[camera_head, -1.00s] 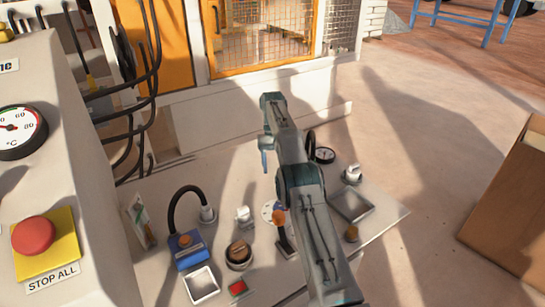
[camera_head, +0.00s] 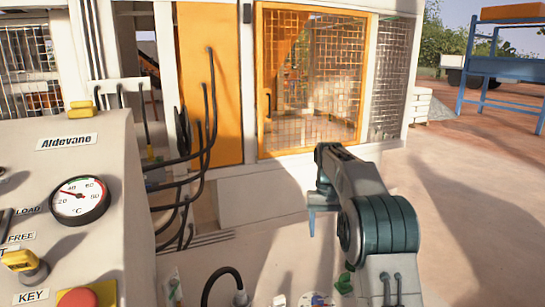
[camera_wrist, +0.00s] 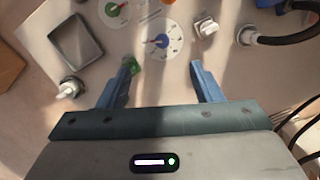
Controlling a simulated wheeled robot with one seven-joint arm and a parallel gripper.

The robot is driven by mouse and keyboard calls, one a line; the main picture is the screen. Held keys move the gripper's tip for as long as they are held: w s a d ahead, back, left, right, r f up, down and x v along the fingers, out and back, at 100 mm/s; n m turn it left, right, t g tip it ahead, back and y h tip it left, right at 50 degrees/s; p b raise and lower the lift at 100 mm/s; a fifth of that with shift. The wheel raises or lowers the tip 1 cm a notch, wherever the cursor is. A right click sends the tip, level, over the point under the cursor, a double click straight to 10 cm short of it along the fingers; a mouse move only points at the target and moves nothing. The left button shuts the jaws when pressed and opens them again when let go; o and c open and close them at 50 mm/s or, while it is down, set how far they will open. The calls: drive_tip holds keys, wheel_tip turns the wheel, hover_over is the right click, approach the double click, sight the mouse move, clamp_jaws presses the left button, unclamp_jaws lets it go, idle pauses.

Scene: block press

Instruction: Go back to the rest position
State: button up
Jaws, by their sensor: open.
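My gripper (camera_wrist: 164,72) is open and empty in the wrist view, its two blue fingers apart above the control table (camera_wrist: 55,22). In the head view, one blue finger of my gripper (camera_head: 312,222) points down below my folded arm, in front of the press's white base. The tabletop beneath shows a round dial (camera_wrist: 157,40) with a blue pointer and a square grey tray (camera_wrist: 76,43). A small green item shows near the left fingertip. I cannot tell how far it is from the finger.
The cream console (camera_head: 95,225) with a temperature gauge (camera_head: 80,201) and a yellow key switch (camera_head: 24,264) stands at left. The press's orange mesh door (camera_head: 310,85) is behind my arm. Black cables (camera_head: 205,140) hang left. Open floor (camera_head: 480,200) lies right.

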drive_tip(key=s+r+t, duration=0.1)
drive_tip(key=s+r, duration=0.4)
drive_tip(key=s, duration=0.4)
drive_tip(key=s+f+t, duration=0.1)
drive_tip(key=s+f, duration=0.1)
drive_tip(key=s, duration=1.1)
drive_tip(key=s+f+t, duration=0.2)
drive_tip(key=s+f, duration=0.1)
drive_tip(key=s, duration=1)
drive_tip(key=shift+f+t+p, duration=0.2)
drive_tip(key=shift+t+p, duration=0.1)
drive_tip(key=shift+p, duration=0.15)
